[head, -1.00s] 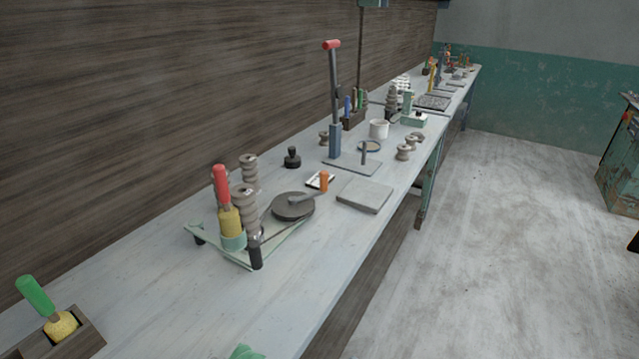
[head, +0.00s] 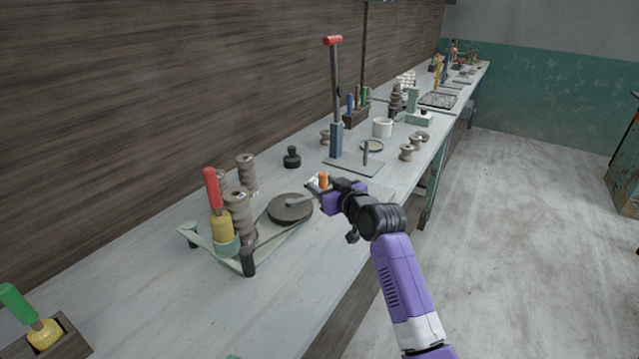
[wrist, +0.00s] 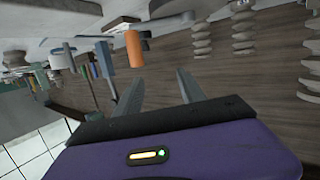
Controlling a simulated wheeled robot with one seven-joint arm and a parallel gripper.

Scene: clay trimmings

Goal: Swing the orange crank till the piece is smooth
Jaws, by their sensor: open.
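The orange crank handle (head: 324,179) stands upright at the end of a grey crank arm (head: 303,202), which lies over a dark round disc (head: 287,212) on a pale green frame. My gripper (head: 327,188) is beside the handle, on its right side in the head view. In the wrist view the handle (wrist: 134,48) shows just beyond the left fingertip, and the gripper's fingers (wrist: 160,76) are spread with nothing between them. I cannot tell which object is the piece.
A yellow tool with a red handle (head: 212,192) and ribbed grey stacks (head: 240,215) stand left of the disc. A lever press with a red grip (head: 333,41) stands behind.

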